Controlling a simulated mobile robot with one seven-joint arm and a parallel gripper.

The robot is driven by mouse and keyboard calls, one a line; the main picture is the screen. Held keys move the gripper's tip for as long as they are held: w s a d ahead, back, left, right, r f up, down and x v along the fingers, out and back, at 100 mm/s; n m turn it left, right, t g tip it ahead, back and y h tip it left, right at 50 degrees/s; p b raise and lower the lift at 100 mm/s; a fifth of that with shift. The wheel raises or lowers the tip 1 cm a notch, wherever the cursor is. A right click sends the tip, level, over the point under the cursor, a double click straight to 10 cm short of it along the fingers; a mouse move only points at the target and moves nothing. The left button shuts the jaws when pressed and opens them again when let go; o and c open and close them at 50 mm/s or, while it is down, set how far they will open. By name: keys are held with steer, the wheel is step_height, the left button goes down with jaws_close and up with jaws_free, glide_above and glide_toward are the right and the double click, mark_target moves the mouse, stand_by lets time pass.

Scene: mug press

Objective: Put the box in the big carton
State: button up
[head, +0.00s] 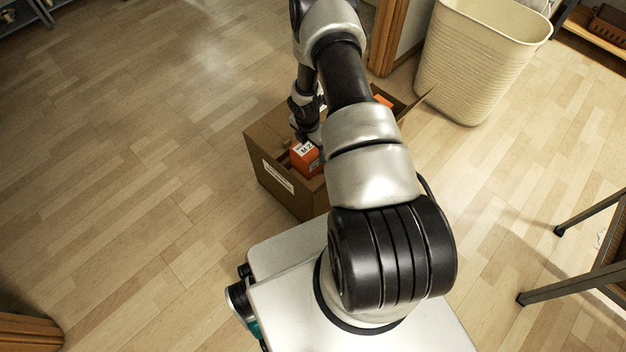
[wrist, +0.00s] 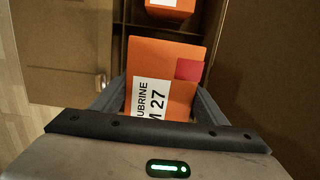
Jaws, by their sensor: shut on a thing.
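The big carton (head: 262,160) is a brown open cardboard box on the floor, partly hidden behind my arm. An orange box (head: 305,158) with a white label sits at or inside its opening in the head view. In the wrist view this orange box (wrist: 180,62) fills the middle, its label reading "UBRINE" and "27". My gripper (wrist: 160,100) has a finger on each side of it and is shut on it. The carton's walls (wrist: 60,50) show around it in the wrist view. Whether the box touches the carton's floor cannot be told.
A second orange box (wrist: 172,8) lies in the carton ahead of the held one; an orange patch (head: 383,100) shows there too. A cream bin (head: 480,60) stands behind right. A dark-legged table (head: 580,280) is at right.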

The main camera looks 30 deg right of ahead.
step_height(320, 180, down, 10)
steer(key=b, duration=0.2)
steer(key=shift+r+b, duration=0.15)
steer(key=shift+b, duration=0.2)
steer(key=o, duration=1.3)
